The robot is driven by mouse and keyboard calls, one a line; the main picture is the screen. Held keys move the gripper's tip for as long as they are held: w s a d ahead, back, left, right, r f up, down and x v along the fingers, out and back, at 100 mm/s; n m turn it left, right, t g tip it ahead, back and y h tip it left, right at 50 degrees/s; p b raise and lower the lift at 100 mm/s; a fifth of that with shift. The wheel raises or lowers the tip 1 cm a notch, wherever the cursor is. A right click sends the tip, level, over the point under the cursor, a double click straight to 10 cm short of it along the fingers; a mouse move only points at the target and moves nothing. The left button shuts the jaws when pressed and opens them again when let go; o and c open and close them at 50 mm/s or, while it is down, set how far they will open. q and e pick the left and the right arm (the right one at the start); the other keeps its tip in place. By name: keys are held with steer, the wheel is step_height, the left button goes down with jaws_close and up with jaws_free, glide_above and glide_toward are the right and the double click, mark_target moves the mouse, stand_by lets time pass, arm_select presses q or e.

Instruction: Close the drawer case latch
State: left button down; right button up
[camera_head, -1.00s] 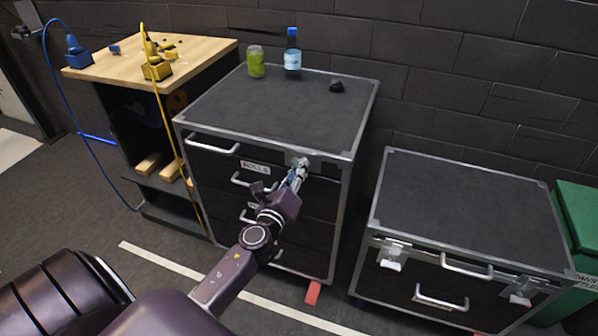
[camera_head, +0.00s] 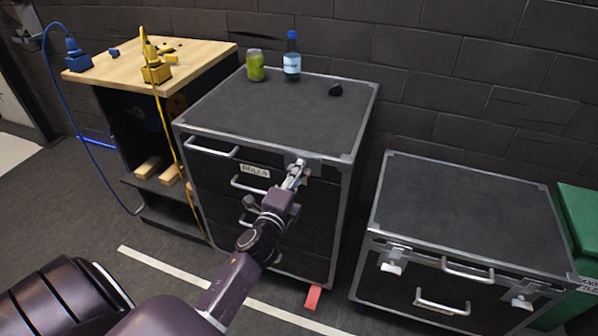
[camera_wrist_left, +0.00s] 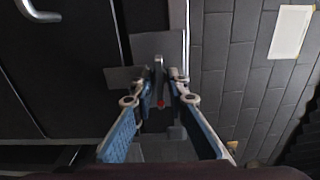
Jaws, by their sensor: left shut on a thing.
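The tall black drawer case (camera_head: 290,112) with metal edges stands in the middle of the head view. Its latch (camera_head: 299,166) sits at the upper right of the front face, just under the top edge. My left gripper (camera_head: 293,178) is at the latch, its fingers largely in line with it. In the left wrist view, the two blue-sided fingers (camera_wrist_left: 167,95) close around the narrow metal latch piece (camera_wrist_left: 158,75), with a small red spot between them. The fingers partly hide the latch. My right gripper is not in view.
A green can (camera_head: 255,65), a blue-capped bottle (camera_head: 292,55) and a dark lump (camera_head: 336,90) stand on the case. A lower case (camera_head: 465,215) with two latches is at right, a wooden-topped bench (camera_head: 150,62) at left. A red tab (camera_head: 313,297) sticks out at the floor.

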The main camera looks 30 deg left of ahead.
arm_select(q)
steer(key=shift+n, duration=0.3)
steer(key=c, duration=2.1)
jaws_free()
steer(key=v, duration=1.2)
